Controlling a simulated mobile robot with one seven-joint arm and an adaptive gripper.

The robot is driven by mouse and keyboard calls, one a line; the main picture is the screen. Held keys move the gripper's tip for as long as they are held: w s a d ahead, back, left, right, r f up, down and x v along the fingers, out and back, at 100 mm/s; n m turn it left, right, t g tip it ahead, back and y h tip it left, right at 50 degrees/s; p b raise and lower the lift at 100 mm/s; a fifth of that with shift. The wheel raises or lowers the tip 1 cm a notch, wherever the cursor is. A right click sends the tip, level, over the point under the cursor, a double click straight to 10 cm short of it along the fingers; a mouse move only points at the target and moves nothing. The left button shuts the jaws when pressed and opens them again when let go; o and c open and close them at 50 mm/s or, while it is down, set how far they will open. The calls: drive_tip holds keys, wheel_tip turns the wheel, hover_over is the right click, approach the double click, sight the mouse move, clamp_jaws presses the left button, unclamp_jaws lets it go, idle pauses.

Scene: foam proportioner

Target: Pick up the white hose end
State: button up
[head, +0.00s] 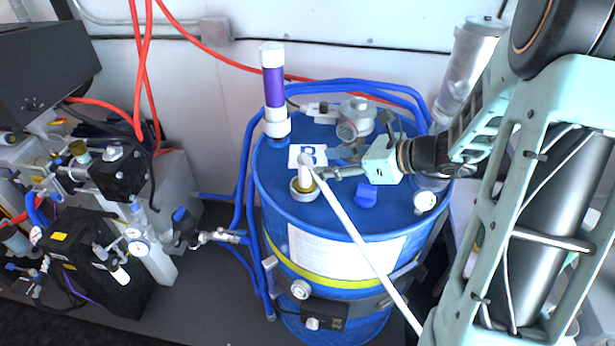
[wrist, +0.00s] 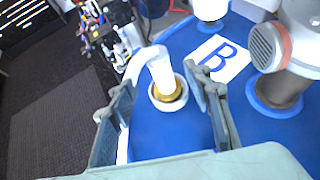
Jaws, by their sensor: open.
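The white hose end (head: 305,172) stands in a round port on top of the blue drum (head: 280,205), with the white hose running down to the lower right in the head view. In the wrist view the white hose end (wrist: 162,68) sits upright in the port, above a brass-coloured fitting (wrist: 168,92). My gripper (head: 328,164) is at the drum top, close to the right of the hose end. In the wrist view my gripper (wrist: 160,97) is open, with one finger on each side of the port and nothing clearly held.
A white label marked B (wrist: 222,60) lies beside the port. A purple and white cylinder (head: 274,90), a grey vented fitting (head: 355,118) and a blue cap (head: 366,196) stand on the drum. Black machinery (head: 95,250) is at the left.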

sight(304, 164)
drive_tip(key=p+x, duration=0.1)
drive_tip(key=x, duration=0.6)
drive_tip(key=shift+a+f, duration=0.1)
drive_tip(key=shift+c, duration=0.5)
clamp_jaws()
drive_tip(key=shift+w, duration=0.1)
